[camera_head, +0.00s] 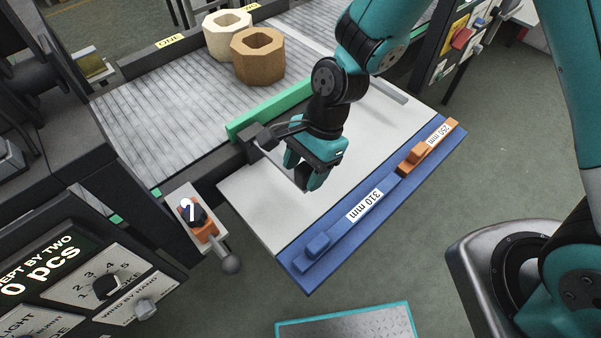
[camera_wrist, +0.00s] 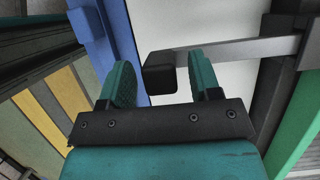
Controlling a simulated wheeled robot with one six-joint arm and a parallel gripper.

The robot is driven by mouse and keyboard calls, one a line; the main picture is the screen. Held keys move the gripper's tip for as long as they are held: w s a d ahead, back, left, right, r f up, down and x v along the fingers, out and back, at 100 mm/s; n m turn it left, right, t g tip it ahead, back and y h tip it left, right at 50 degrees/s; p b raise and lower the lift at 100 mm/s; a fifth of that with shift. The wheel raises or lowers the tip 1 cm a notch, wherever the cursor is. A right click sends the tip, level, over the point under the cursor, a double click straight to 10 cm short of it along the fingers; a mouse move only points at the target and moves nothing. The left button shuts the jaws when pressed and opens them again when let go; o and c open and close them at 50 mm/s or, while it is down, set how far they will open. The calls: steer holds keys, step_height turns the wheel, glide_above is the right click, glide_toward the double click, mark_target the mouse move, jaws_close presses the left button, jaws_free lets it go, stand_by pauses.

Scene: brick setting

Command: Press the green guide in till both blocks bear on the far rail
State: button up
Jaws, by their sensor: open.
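The green guide (camera_head: 275,107) lies along the near edge of the slatted bed; its green side shows at right in the wrist view (camera_wrist: 300,125). A cream hexagonal block (camera_head: 216,47) stands close to the far rail (camera_head: 150,60). A brown hexagonal block (camera_head: 257,70) stands just in front of it; I cannot tell if they touch. Clear bed shows between the brown block and the guide. A grey bar (camera_wrist: 225,48) ends in a black knob (camera_wrist: 160,73). My gripper (camera_head: 310,178) is open above the white plate, its fingers (camera_wrist: 162,85) on either side of the knob, not closed on it.
A blue ledge (camera_head: 298,272) along the plate's front edge holds a blue 310 mm gauge (camera_head: 345,224) and an orange 250 mm gauge (camera_head: 436,144). A ball-ended lever (camera_head: 232,264) and a control panel (camera_head: 100,285) are at left. The white plate (camera_head: 260,205) is largely bare.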

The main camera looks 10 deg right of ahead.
steer(key=shift+x, duration=1)
jaws_close()
steer(key=shift+w, duration=0.1)
